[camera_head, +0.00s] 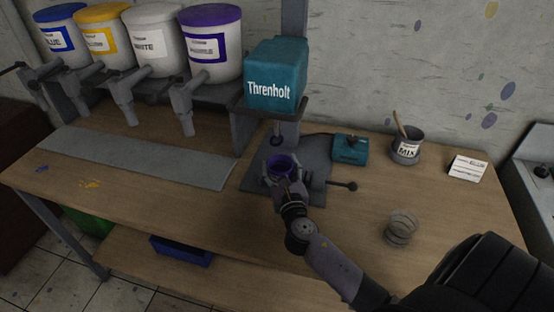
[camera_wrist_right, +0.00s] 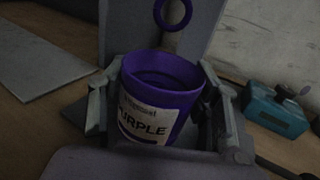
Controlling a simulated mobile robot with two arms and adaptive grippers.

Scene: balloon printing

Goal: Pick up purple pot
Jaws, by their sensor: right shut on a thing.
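The small purple pot (camera_head: 281,166) stands upright on the base of the teal Threnholt machine, under its hook. In the right wrist view the purple pot (camera_wrist_right: 158,105) fills the middle, its white PURPLE label facing the camera. My right gripper (camera_head: 284,174) is shut on the pot, one finger on each side of it. The right gripper's fingers (camera_wrist_right: 160,112) also show in the wrist view, flanking the pot's walls. From these frames I cannot tell whether the pot's bottom touches the base. My left gripper is not in view.
The Threnholt machine (camera_head: 276,80) rises behind the pot, with a side lever (camera_head: 342,185). A teal box (camera_head: 350,149), a MIX pot (camera_head: 406,148), a white card (camera_head: 467,168) and a wire coil (camera_head: 401,229) are to the right. Large paint buckets and a bare grey mat (camera_head: 135,158) are left.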

